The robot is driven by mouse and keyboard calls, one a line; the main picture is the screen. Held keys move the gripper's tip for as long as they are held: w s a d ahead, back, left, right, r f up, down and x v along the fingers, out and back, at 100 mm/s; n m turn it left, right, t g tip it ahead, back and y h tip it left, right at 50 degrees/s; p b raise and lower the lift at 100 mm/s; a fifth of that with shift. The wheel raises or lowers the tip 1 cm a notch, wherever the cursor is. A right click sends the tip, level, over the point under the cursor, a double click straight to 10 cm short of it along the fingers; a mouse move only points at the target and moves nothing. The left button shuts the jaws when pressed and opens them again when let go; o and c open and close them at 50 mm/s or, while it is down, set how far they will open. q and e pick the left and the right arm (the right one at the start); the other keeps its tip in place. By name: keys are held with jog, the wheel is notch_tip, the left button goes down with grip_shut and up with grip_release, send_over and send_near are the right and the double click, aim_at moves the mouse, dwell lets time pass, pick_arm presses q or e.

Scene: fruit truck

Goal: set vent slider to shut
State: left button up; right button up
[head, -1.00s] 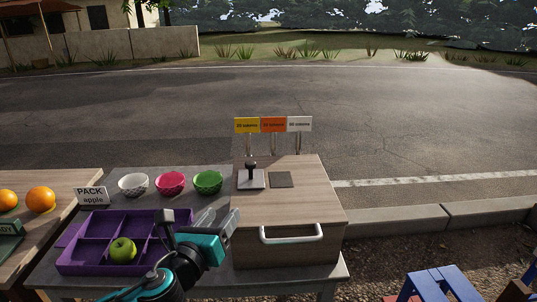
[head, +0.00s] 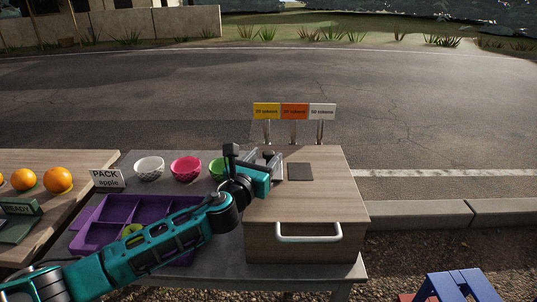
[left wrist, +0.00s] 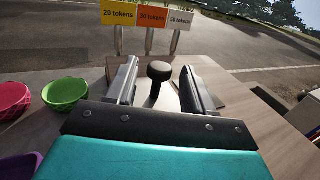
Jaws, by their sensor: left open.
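The vent slider (left wrist: 159,72) shows as a black round-topped knob on a short stem in the left wrist view. It stands on top of the wooden box (head: 290,212). My left gripper (head: 270,158) is over the back left of the box top in the head view. In the left wrist view its two fingers (left wrist: 155,85) are open, one on each side of the knob, with a gap on both sides. In the head view the gripper mostly hides the knob and its plate. My right gripper is not in view.
A dark square plate (head: 300,172) lies to the right on the box top. Token signs (head: 294,111) stand behind. A white drawer handle (head: 308,238) juts from the front. Bowls (head: 186,168) and a purple tray (head: 93,235) with a partly hidden green apple are left.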

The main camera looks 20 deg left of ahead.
pick_arm(q)
jog(key=shift+w+d, duration=0.2)
jog(key=shift+w, duration=1.2)
jog(key=shift+c, duration=0.5)
grip_shut()
